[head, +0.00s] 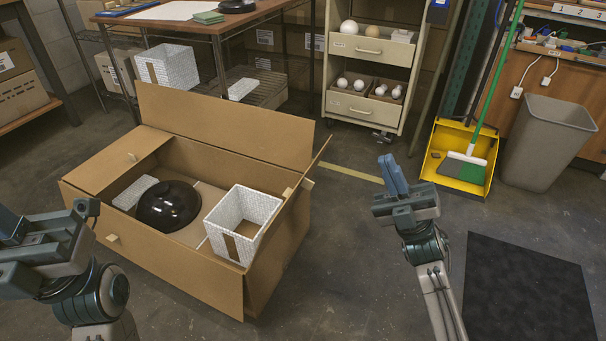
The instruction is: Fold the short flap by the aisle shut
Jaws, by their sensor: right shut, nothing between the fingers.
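A large open cardboard box (165,258) stands on the floor at centre left. Its short flap on the right (318,165) stands up and leans outward, unfolded. The short flap on the left (118,160) lies folded inward over that end. The far long flap (225,125) stands upright and the near long flap hangs down outside. Inside are a black dome (168,205), a white patterned open carton (243,222) and a white block (135,192). My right gripper (392,172) is shut and empty, to the right of the right flap, apart from it. My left gripper (48,222) is open, left of the box.
A drawer cabinet (368,75) with bulbs, a yellow dustpan (462,165) with a broom and a grey bin (545,145) stand at the back right. A table (215,25) stands behind the box. A black mat (525,290) lies at right.

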